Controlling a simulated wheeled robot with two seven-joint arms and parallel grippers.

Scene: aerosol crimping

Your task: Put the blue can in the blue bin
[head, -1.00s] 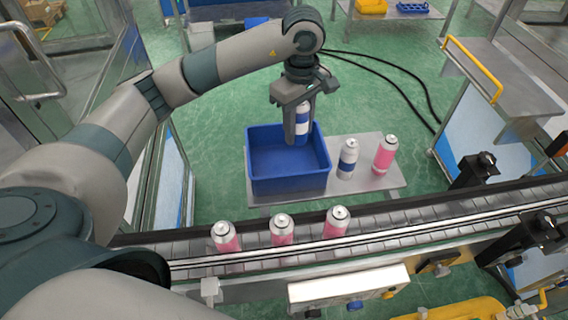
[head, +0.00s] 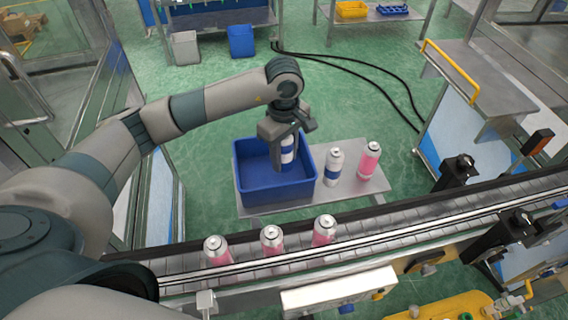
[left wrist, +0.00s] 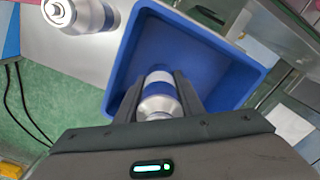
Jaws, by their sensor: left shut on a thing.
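My left gripper (head: 281,150) is shut on a blue-and-white can (head: 288,152) and holds it upright over the right part of the blue bin (head: 255,195). In the left wrist view the held can (left wrist: 158,98) sits between the two fingers (left wrist: 160,92), with the blue bin (left wrist: 245,72) around and below it. I cannot tell how far the can's lower end reaches below the rim. A second blue-and-white can (head: 333,168) stands on the table right of the bin; it also shows in the left wrist view (left wrist: 82,14). My right gripper is not in view.
A pink can (head: 370,160) stands on the grey table (head: 350,191) beside the second blue can. Several pink cans (head: 270,241) stand along the conveyor (head: 400,213) in front. Another blue bin (head: 241,41) and a grey bin (head: 185,48) stand on the floor at the back.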

